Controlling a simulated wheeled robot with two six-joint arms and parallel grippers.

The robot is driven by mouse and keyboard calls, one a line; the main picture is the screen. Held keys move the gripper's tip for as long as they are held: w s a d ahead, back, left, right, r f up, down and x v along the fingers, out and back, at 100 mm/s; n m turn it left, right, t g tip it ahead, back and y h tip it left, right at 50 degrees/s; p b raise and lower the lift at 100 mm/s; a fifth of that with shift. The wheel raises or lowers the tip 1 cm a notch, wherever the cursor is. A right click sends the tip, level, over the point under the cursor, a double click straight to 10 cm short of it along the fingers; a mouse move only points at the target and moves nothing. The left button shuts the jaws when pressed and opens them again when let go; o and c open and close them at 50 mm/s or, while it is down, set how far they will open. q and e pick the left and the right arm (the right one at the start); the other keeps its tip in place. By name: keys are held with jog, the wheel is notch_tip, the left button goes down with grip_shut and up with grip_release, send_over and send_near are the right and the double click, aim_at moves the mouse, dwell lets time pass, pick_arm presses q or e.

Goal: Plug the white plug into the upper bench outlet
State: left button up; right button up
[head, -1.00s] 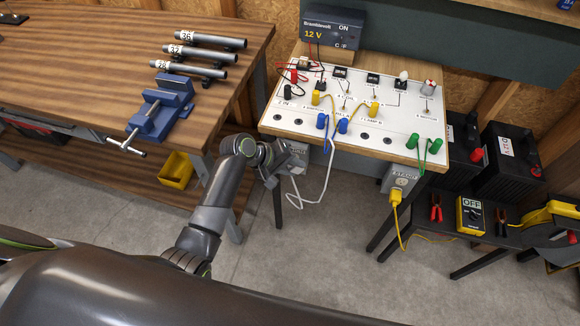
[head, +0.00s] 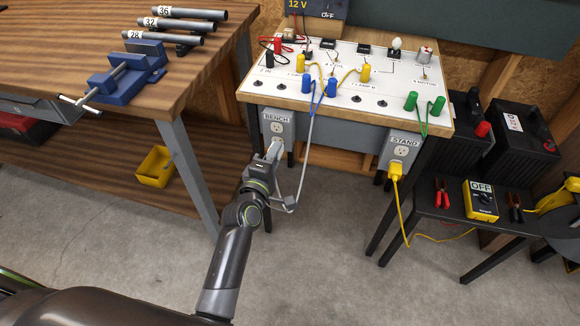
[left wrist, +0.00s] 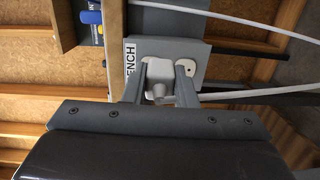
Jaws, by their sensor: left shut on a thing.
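The grey bench outlet box (head: 278,125), labelled BENCH, hangs under the front left of the panel table. Its upper socket (head: 277,127) shows in the head view. My left gripper (head: 272,154) is just below and in front of the box, shut on the white plug (left wrist: 158,82). In the left wrist view the plug sits between both fingers, in front of the outlet plate (left wrist: 199,51) on the label side. Another socket (left wrist: 188,71) shows partly behind the right finger. Whether the plug touches the outlet, I cannot tell. A white cord (head: 303,180) loops beside the gripper. My right gripper is not in view.
The STAND outlet (head: 401,150) at right holds a yellow plug (head: 396,171). The panel table (head: 345,113) overhangs the bench outlet. A yellow bin (head: 154,166) is on the lower shelf. The floor in front is clear.

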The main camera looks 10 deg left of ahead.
aim_at(272, 144)
pick_arm(q)
jog(key=shift+w+a+r+n+t+y, duration=0.15)
jog(key=shift+a+r+n+y, duration=0.1)
jog(key=shift+a+y, duration=0.2)
jog(key=shift+w+a+r+n+t+y, duration=0.15)
jog(key=shift+a+r+n+y, duration=0.1)
jog(key=shift+a+y, duration=0.15)
jog(key=shift+w+f, duration=0.25)
jog(key=shift+w, duration=0.55)
jog(key=shift+w+r+b, duration=0.1)
jog(key=shift+w+b, duration=0.3)
jog(key=shift+w, duration=0.55)
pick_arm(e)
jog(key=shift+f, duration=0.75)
pick_arm(q)
jog(key=shift+p, duration=0.55)
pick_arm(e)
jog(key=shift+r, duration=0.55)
pick_arm(q)
jog(key=shift+w+b, duration=0.45)
jog(key=shift+w, duration=0.2)
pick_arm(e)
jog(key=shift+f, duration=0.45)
pick_arm(q)
jog(key=o, duration=1.1)
jog(key=shift+c, duration=0.2)
